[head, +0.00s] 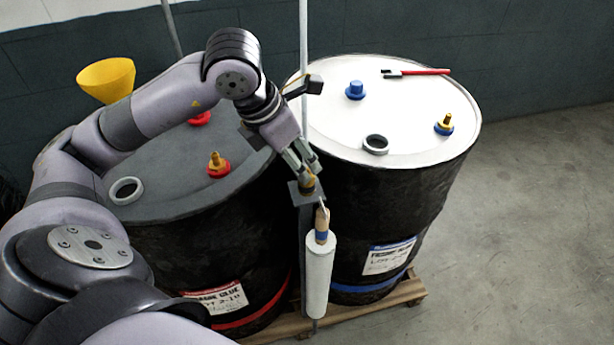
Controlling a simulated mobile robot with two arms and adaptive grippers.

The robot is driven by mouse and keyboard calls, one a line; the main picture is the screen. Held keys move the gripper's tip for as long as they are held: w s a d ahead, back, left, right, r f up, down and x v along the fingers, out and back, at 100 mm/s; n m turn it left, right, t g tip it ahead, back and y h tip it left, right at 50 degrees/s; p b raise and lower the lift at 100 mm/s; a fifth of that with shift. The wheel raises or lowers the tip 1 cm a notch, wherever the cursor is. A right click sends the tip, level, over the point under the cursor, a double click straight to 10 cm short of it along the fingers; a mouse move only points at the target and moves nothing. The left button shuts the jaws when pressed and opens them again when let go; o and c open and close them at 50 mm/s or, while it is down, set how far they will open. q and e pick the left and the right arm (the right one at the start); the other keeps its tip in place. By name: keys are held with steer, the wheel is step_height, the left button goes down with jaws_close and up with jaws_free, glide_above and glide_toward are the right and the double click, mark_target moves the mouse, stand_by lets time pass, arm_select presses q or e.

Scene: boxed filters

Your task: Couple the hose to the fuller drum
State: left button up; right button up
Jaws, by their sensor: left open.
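Two black drums stand side by side. The left drum (150,220) has a dark grey lid, a red band and a label that reads partly "GLUE". The right drum (400,200) has a white lid, a blue band and a white label. Brass fittings stand on the lids, one with a red base (219,166) and one with a blue base (444,124). My left gripper (304,168) is open, pointing down between the drums just above a small brass end (307,185) in a dark bracket. I cannot tell if it touches. No hose is clearly visible; fill levels are hidden.
A post (303,50) rises between the drums, with a white cylinder (319,275) hanging in front. A yellow funnel (106,79), grey rings (375,144), a blue cap (355,90) and a red-handled tool (425,72) sit around the lids. Floor is clear at right.

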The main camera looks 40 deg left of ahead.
arm_select(q)
steer(key=x, duration=0.3)
steer(key=shift+f+p, duration=0.25)
steer(key=shift+p, duration=0.05)
steer(key=x, duration=0.1)
steer(key=p+x, duration=0.2)
steer(key=x, duration=0.1)
steer(key=shift+w+a+f, duration=0.1)
steer(key=shift+w+a, duration=0.1)
steer(key=shift+a, duration=0.1)
steer(key=shift+w+f, duration=0.15)
steer(key=shift+f, duration=0.3)
arm_select(e)
steer(key=w+r, duration=0.2)
steer(key=r, duration=0.1)
steer(key=shift+a, duration=0.2)
arm_select(q)
jaws_close()
arm_select(e)
steer(key=shift+w, duration=0.25)
